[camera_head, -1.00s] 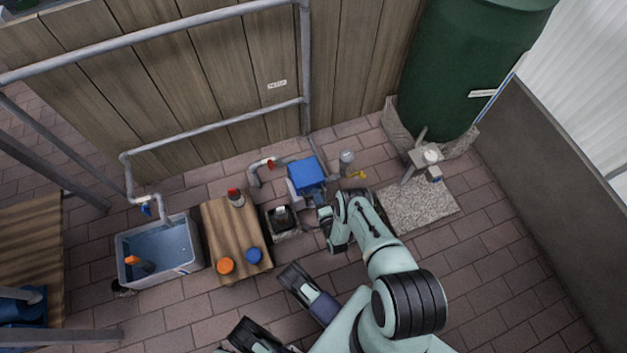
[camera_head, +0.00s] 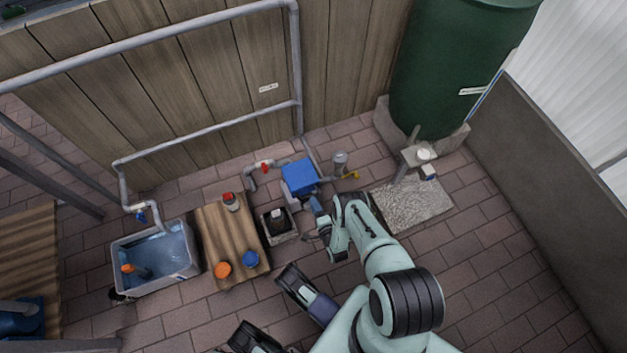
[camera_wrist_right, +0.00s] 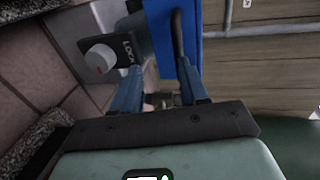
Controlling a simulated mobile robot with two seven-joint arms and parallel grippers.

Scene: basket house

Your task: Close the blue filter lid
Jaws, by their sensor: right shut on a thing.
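The blue filter lid (camera_head: 299,175) sits over the pale filter box (camera_head: 302,199) in the middle of the head view. I cannot tell whether it is fully down. In the right wrist view the lid (camera_wrist_right: 213,50) is a blue panel with a dark bar (camera_wrist_right: 178,38) along it. My right gripper (camera_head: 318,207) is at the lid's near right side. In the wrist view its blue fingers (camera_wrist_right: 160,85) are by the bar and shut on part of the lid; the exact contact is unclear.
A grey part marked LOCK with a round knob (camera_wrist_right: 100,58) is close to the fingers. A wooden board (camera_head: 228,235) with orange and blue caps, a water tub (camera_head: 190,262) and a small dark basin (camera_head: 279,238) stand left. A pipe with a red valve (camera_head: 265,167) adjoins the filter.

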